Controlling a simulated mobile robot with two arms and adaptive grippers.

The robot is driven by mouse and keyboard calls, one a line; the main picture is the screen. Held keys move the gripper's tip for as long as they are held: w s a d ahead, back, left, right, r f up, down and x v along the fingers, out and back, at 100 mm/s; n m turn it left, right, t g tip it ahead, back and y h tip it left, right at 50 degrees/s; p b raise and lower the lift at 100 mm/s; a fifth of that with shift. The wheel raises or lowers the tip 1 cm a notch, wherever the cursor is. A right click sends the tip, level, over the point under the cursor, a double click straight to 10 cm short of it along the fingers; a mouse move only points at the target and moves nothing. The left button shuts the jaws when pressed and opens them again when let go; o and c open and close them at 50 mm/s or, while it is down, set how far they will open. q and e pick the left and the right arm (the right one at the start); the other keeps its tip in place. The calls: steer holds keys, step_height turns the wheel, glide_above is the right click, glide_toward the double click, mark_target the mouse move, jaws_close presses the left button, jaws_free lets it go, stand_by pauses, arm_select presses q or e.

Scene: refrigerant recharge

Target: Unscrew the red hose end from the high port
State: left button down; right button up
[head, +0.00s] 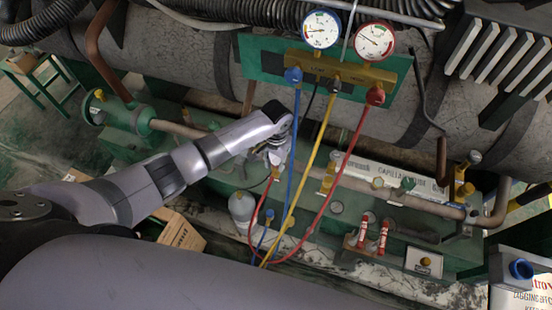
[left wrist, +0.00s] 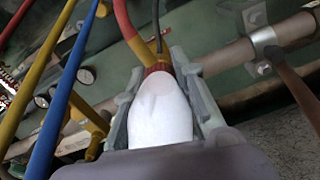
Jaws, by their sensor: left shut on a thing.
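The red hose (head: 353,140) hangs from the red fitting under the right-hand gauge, loops low and rises to my left gripper (head: 277,150). In the left wrist view, the red hose (left wrist: 124,22) comes down from the top to a red ribbed hose end (left wrist: 158,69). My left gripper (left wrist: 158,78) is shut on that end, with a finger on each side. A pale rounded shape covers the near part of the grip. Brass shows beside the red end, but the high port and its thread are mostly hidden. My right gripper is not in view.
A blue hose (head: 293,150) and a yellow hose (head: 318,140) hang close to the right of my gripper. The manifold (head: 345,68) with two gauges is above. A grey cylinder (head: 241,207) stands below.

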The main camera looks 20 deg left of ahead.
arm_select(q)
steer(key=shift+r+n, duration=0.1)
steer(key=shift+n, duration=0.2)
steer(key=shift+n+p, duration=0.4)
steer(key=shift+p, duration=0.2)
steer(key=shift+n+p, duration=0.65)
steer(key=shift+n, duration=0.65)
steer(key=shift+p, duration=0.3)
